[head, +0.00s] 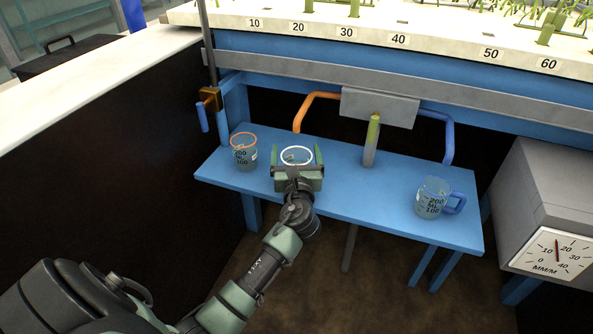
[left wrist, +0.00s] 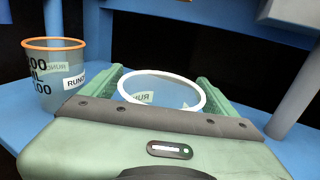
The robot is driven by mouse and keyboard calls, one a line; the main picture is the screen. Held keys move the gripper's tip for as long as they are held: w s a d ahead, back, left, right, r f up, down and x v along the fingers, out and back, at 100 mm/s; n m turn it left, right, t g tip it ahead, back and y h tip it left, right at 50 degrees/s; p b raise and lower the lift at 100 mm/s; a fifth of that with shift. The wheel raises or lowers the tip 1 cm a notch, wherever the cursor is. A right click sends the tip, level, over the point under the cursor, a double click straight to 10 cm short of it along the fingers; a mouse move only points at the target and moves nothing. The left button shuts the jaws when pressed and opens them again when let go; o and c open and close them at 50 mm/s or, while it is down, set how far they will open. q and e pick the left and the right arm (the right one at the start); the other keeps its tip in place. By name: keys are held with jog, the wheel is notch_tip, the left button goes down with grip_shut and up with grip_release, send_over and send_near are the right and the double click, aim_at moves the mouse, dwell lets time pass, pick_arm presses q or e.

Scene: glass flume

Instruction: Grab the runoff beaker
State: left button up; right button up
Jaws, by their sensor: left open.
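A clear beaker with a white rim (head: 296,149) stands on the blue shelf (head: 385,197); it also shows in the left wrist view (left wrist: 160,75), with a partly hidden label starting "RU" seen through the glass. My left gripper (head: 299,152) is open, with one green finger on each side of this beaker; I cannot tell whether they touch it. The gripper body hides its lower part. A beaker with an orange rim (head: 244,155) stands to its left, outside the fingers; its label in the left wrist view (left wrist: 55,75) begins "RUNO". My right gripper is out of view.
A grey post with a green top (head: 371,140) rises between jug and gripper. Orange (head: 303,108) and blue (head: 449,135) pipes come down behind. A grey gauge box (head: 545,200) is far right.

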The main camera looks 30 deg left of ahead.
pick_arm(q)
jog(key=shift+c, duration=0.3)
jog(key=c, duration=1.4)
jog(key=shift+r, duration=0.2)
